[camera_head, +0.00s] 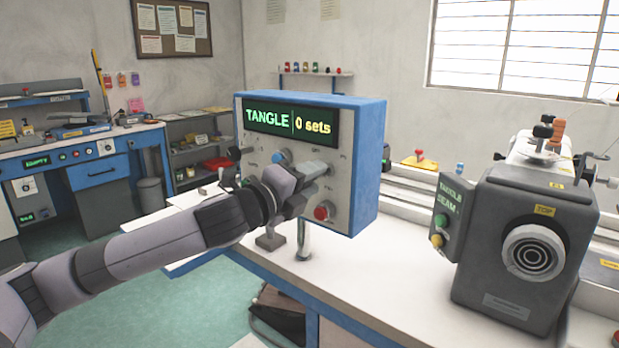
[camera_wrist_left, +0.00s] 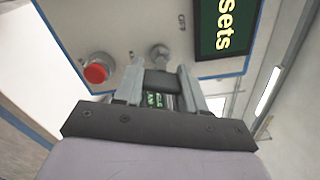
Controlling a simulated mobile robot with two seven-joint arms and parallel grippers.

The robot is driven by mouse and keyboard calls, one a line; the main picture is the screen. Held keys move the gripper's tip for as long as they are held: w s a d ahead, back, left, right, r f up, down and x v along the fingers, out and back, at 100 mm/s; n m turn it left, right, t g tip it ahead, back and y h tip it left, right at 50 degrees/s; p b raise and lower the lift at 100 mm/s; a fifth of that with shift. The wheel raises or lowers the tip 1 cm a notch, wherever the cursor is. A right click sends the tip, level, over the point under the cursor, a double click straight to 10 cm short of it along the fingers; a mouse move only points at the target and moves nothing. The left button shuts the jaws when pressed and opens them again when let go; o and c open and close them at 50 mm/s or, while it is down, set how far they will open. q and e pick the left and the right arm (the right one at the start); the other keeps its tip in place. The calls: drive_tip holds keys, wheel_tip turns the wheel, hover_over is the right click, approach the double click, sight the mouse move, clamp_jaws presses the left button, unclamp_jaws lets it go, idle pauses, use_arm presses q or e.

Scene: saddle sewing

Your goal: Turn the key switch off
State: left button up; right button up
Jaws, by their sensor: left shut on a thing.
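The blue and grey control box (camera_head: 367,150) stands on the white bench, its lit display reading "TANGLE | 0 sets". My left gripper (camera_head: 318,170) is at the front panel, above the red button (camera_head: 323,213). In the left wrist view my left gripper (camera_wrist_left: 155,95) is shut on a dark piece at the key switch (camera_wrist_left: 160,53), a round silver fitting on the panel. The red button (camera_wrist_left: 96,73) shows to its left. The fingers hide most of the held piece, so its turned position cannot be read. My right gripper is not in view.
A blue knob (camera_head: 281,157) sits left of the gripper on the panel. A dark grey machine (camera_head: 500,250) stands at the right of the bench. A clear strip of white bench (camera_head: 400,270) lies between box and machine.

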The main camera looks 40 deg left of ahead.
use_arm(q)
drive_tip(key=n+p, duration=0.1)
drive_tip(key=n, duration=0.5)
drive_tip(key=shift+r+n, duration=0.1)
drive_tip(key=shift+n, duration=0.2)
drive_tip(key=n+p, duration=0.1)
drive_tip(key=n, duration=0.2)
drive_tip(key=shift+p, duration=0.35)
drive_tip(key=shift+n+p, duration=0.6)
drive_tip(key=shift+n, duration=1.1)
drive_tip(key=o, duration=1.1)
drive_tip(key=shift+c, duration=0.2)
